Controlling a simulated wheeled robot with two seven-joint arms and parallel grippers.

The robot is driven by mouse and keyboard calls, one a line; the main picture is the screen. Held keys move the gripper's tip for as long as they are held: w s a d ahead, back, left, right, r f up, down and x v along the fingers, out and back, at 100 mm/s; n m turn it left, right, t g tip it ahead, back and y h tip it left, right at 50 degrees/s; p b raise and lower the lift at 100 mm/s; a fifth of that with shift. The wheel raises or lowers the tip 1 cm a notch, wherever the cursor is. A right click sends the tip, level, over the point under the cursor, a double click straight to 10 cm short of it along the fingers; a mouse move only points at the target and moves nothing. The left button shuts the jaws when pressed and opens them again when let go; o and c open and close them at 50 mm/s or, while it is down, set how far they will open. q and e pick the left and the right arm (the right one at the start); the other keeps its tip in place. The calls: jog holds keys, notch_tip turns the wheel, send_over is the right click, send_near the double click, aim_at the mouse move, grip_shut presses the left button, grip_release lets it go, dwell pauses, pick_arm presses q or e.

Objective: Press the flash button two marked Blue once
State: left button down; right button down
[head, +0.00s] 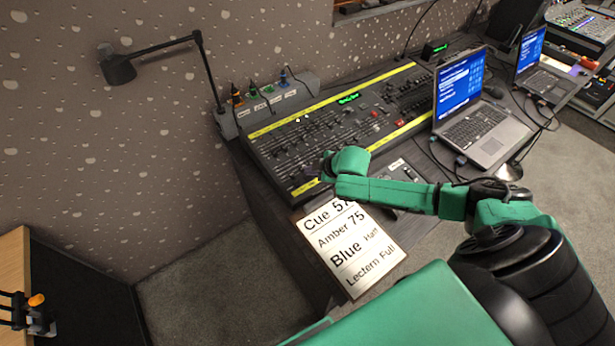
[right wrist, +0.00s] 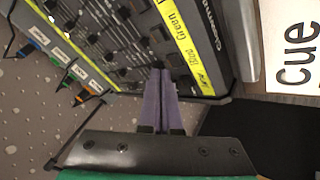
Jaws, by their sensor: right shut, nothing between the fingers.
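The lighting console (head: 300,145) lies on the desk, with rows of faders and yellow label strips. In the right wrist view, the near yellow strip (right wrist: 187,45) reads Green and, closer to the console's corner, what looks like Blue. Dark buttons (right wrist: 158,35) line the strip's edge. My right gripper (head: 307,187) is at the console's near left corner, its hand partly hidden by my forearm. In the right wrist view its purple fingers (right wrist: 161,72) are shut and empty, with tips over the panel beside the Blue label. The button under them is hidden; contact cannot be told. My left gripper is not in view.
A cue sheet (head: 350,245) stands at the desk's front, listing Cue 57, Amber 75, Blue Half and Lectern Full. A laptop (head: 475,110) stands right of the console. Labelled plugs (head: 262,100) and a desk lamp (head: 120,68) are behind it, near the wall.

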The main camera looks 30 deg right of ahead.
jog(key=shift+f, duration=0.1)
dwell(0.6)
jog(key=shift+f, duration=0.3)
jog(key=shift+f+b, duration=0.35)
dwell(0.4)
jog(key=shift+r, duration=0.1)
jog(key=shift+r+p, duration=0.65)
jog(key=shift+p, duration=0.3)
jog(key=r+p, duration=0.5)
jog(key=shift+s, duration=0.2)
